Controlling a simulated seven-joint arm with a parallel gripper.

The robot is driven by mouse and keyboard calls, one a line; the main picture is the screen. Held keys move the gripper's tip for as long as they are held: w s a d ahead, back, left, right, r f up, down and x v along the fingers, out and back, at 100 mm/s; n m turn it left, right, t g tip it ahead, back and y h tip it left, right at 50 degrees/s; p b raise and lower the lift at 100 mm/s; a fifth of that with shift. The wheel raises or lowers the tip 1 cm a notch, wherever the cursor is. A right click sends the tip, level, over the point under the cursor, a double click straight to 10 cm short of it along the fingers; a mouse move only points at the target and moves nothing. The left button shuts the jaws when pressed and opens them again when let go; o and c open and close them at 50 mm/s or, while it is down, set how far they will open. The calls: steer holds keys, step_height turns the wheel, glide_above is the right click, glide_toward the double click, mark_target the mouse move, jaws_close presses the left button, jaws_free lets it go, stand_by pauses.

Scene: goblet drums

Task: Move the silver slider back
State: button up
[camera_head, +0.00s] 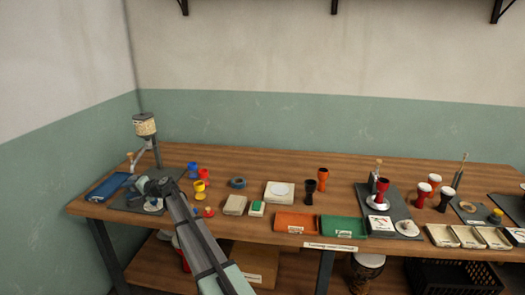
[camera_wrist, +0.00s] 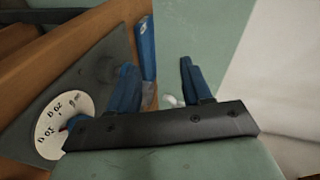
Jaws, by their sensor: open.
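My gripper (camera_head: 143,184) is over the dark mat (camera_head: 122,203) at the left end of the bench. In the wrist view its two blue fingers (camera_wrist: 160,82) stand apart, with nothing clearly held between them. I cannot clearly identify the silver slider in either view. A metal stand (camera_head: 156,157) with a beige drum-like top (camera_head: 145,125) rises behind my gripper. A small pale blurred thing (camera_wrist: 172,100) shows low between the fingers; I cannot tell what it is. A round white dial (camera_wrist: 63,117) with numbers lies on the mat, left of the fingers in the wrist view.
A blue tray (camera_head: 106,187) lies left of my gripper. Blue, red and yellow goblets (camera_head: 200,187) stand just right of it. Orange (camera_head: 296,222) and green (camera_head: 343,227) trays lie along the front edge. More goblet drums stand to the right. My arm crosses the front edge.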

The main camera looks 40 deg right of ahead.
steer(key=s+d+r+m+t+h, duration=0.1)
steer(key=s+d+m, duration=0.25)
steer(key=d, duration=1.15)
steer(key=s+d+r+m+t+h, duration=0.15)
steer(key=d+m, duration=0.25)
steer(key=d, duration=1.2)
steer(key=s+d+m+h, duration=0.1)
steer(key=s+d+m, duration=0.2)
steer(key=d, duration=1.2)
steer(key=s+d+r+m+t+h, duration=0.15)
steer(key=s+d+m, duration=0.35)
steer(key=s+d, duration=1.1)
steer(key=s+d+r+m+t+h, duration=0.15)
steer(key=s+d+m, duration=0.35)
steer(key=s+d, duration=1.2)
steer(key=s+d+m+h, duration=0.1)
steer(key=s+d+m, duration=0.3)
steer(key=s+d, duration=0.55)
steer(key=s+d+m+h, duration=0.1)
steer(key=s+d+m, duration=0.2)
steer(key=s+d, duration=0.65)
steer(key=w+a, duration=0.1)
steer(key=w, duration=0.2)
steer(key=w+a, duration=0.1)
steer(key=w, duration=0.7)
steer(key=shift+a+f, duration=0.35)
steer(key=shift+a, duration=0.05)
steer(key=shift+c, duration=0.5)
